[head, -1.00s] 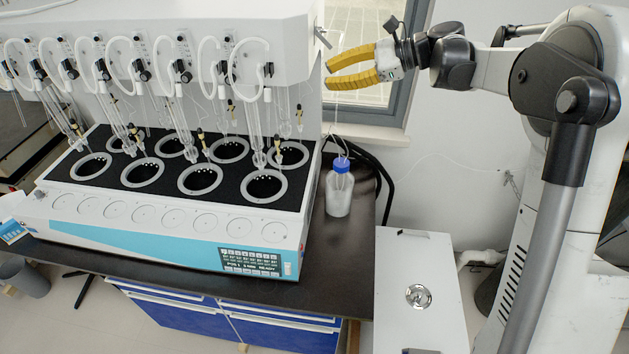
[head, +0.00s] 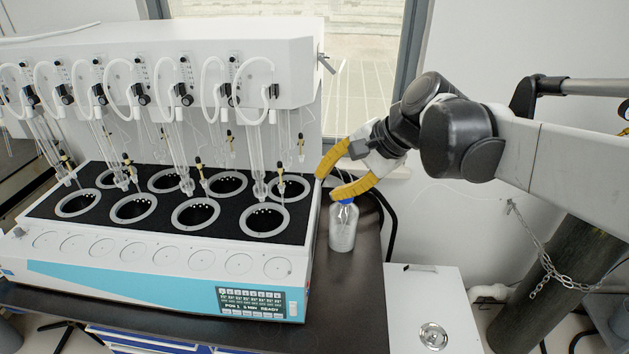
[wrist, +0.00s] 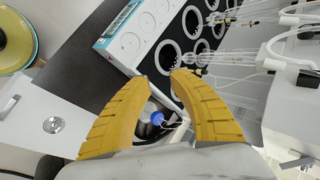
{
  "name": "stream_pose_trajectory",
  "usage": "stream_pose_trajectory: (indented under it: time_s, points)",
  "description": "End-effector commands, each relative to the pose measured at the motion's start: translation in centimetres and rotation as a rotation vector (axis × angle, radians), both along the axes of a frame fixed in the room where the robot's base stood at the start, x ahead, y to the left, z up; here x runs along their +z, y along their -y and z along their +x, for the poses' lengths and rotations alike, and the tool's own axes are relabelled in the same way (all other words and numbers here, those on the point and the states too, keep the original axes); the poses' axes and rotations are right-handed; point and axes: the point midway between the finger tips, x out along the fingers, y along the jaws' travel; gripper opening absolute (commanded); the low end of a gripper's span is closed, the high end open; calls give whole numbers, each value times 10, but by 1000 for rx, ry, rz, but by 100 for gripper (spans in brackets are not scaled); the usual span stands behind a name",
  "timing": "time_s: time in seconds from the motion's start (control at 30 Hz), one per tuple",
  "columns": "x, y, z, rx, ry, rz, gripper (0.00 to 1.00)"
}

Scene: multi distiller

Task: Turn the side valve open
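The side valve (head: 326,63) is a small metal lever on the right end wall of the distiller's white upper housing in the head view. It also shows at the lower right of the wrist view (wrist: 297,162). My gripper (head: 326,186) has two yellow fingers, spread apart with nothing between them.
A clear bottle (head: 342,229) with a blue cap stands on the dark bench (head: 357,290), close under my lower finger. Glass tubes (head: 257,150) hang over the distiller's ringed wells. A window (head: 345,50) is behind. A white cabinet (head: 415,310) stands at the right.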

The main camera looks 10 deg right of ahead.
Motion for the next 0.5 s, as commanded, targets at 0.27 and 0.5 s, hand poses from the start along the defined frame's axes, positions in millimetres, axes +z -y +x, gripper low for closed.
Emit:
stream_pose_trajectory:
  time_s: [0.27, 0.5]
  points:
    - [-15, 7, -21, 46, 47, -91, 25]
    - [-16, 7, -22, 50, 50, -97, 25]
